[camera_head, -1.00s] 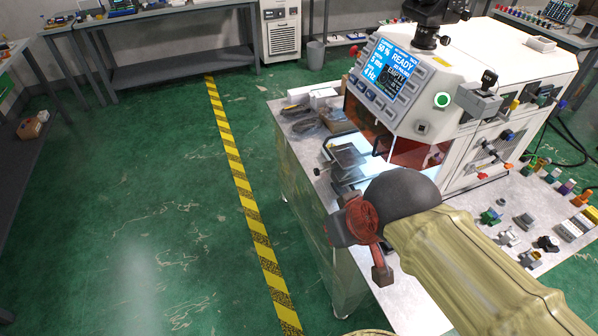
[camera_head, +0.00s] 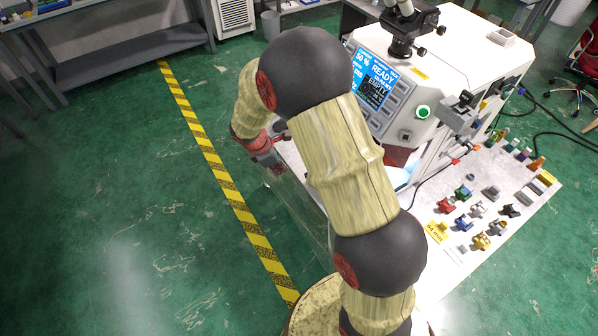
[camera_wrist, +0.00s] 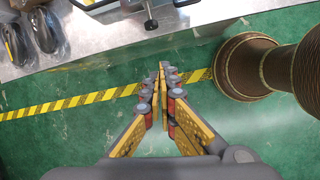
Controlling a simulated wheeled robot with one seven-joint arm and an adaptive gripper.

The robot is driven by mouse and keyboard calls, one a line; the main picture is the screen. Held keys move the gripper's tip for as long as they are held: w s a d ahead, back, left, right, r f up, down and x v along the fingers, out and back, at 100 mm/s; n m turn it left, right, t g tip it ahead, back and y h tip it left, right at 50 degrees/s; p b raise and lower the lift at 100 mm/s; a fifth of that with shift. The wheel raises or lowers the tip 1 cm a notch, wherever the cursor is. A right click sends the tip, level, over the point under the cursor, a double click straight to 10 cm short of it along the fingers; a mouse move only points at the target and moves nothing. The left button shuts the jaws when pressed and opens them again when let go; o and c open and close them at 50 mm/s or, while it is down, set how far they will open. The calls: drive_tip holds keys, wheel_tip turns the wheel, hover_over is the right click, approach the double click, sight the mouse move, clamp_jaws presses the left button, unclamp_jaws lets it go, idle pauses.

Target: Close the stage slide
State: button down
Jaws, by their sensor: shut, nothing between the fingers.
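In the head view my arm hides the front opening and the stage slide. In the wrist view, part of a metal fitting with a black knob (camera_wrist: 150,24) shows at the top edge above the bench edge; it looks like part of the stage slide, but most of it is cut off. My gripper (camera_wrist: 162,68) is shut and empty, out over the floor just off the bench edge. It appears apart from the knob.
The bench top (camera_wrist: 200,35) ends in a straight edge. Black items in clear wrapping (camera_wrist: 45,30) lie on it at the left. Several small coloured parts (camera_head: 480,240) stand on the bench right of my arm. The green floor with a yellow-black stripe (camera_head: 215,165) is clear.

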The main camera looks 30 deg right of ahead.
drive_tip(key=d+f+n+p, duration=0.1)
drive_tip(key=d+f, duration=0.3)
drive_tip(key=f, duration=0.3)
drive_tip(key=w+d+f+n, duration=0.1)
drive_tip(key=d+f, duration=0.3)
drive_tip(key=f, duration=0.3)
drive_tip(key=shift+f+g+p, duration=0.2)
drive_tip(key=shift+g+p, duration=0.1)
drive_tip(key=shift+p, duration=0.1)
drive_tip(key=d, duration=1.6)
drive_tip(key=shift+w+d+p, duration=0.15)
drive_tip(key=shift+w+p, duration=0.15)
drive_tip(key=shift+p, duration=0.1)
